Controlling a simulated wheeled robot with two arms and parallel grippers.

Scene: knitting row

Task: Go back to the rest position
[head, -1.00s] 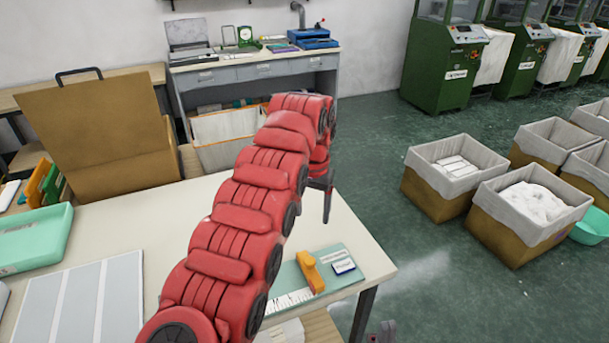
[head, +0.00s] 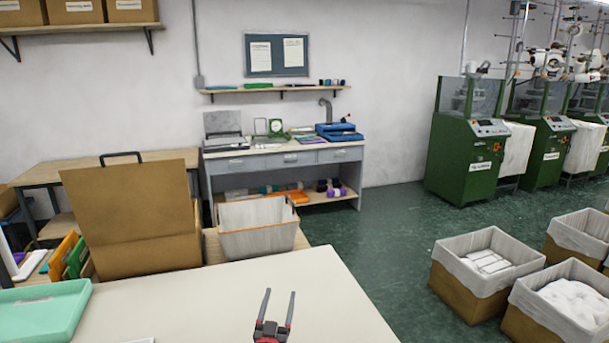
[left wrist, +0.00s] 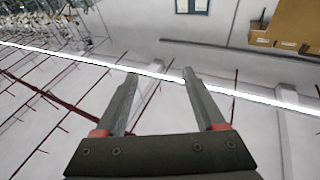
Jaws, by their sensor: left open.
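My left gripper (head: 275,312) shows at the bottom centre of the head view, in front of the white table (head: 215,297). Its two grey fingers point up and stand apart, with nothing between them. In the left wrist view the fingers (left wrist: 157,95) are also spread and empty, against the wall and ceiling. My right gripper is in neither view.
A green tray (head: 45,312) lies on the table's left. An open brown case (head: 135,215) and a white-lined bin (head: 258,230) stand behind the table. Lined boxes (head: 452,288) stand on the floor at right, near green machines (head: 465,160). Green floor lies between them.

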